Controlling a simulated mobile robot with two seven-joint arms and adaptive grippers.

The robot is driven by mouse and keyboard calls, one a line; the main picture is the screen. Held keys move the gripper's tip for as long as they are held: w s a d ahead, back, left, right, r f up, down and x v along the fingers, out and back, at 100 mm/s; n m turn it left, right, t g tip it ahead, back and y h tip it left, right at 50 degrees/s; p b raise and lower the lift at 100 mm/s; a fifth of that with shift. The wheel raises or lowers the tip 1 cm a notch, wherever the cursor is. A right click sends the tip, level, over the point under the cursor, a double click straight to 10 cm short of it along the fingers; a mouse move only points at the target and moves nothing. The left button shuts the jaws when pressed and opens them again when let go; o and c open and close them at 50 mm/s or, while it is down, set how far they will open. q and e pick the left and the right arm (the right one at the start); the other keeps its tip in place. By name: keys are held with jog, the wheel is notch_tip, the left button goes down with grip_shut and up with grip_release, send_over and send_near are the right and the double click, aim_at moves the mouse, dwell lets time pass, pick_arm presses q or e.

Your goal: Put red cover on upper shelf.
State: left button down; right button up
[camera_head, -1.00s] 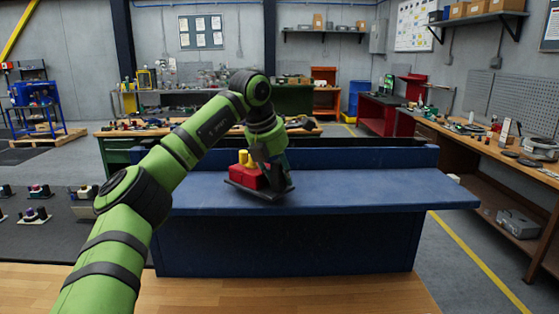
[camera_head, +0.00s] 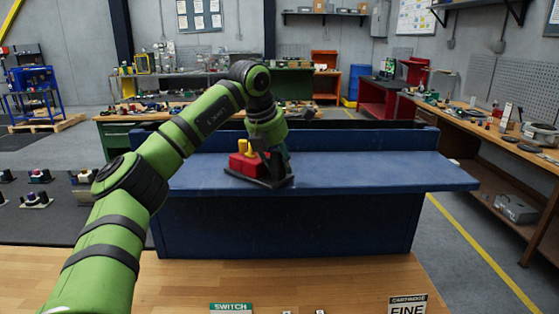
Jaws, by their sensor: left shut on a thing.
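The red cover (camera_head: 241,165) shows as a red block with a yellow part (camera_head: 246,147) on top, at the middle of the blue upper shelf (camera_head: 370,177). A thin black plate (camera_head: 256,181) lies under the red block. My left gripper (camera_head: 272,167) is dark and points down at the right side of the red block, shut on it; its fingertips are partly hidden. The plate is over the shelf top near its front edge; I cannot tell whether it touches the shelf. My right gripper is out of view.
A wooden table (camera_head: 180,285) lies in front of the shelf, with a SWITCH label (camera_head: 230,308) and a CARTRIDGE FINE label (camera_head: 407,306) at its near edge. The shelf's right part is clear. A raised blue back wall (camera_head: 350,140) stands behind it.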

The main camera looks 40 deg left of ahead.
pick_arm(q)
jog(key=shift+f, duration=0.1)
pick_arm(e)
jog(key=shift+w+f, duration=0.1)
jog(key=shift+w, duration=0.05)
pick_arm(q)
jog(key=c, duration=0.8)
grip_release()
jog(key=shift+o, duration=0.2)
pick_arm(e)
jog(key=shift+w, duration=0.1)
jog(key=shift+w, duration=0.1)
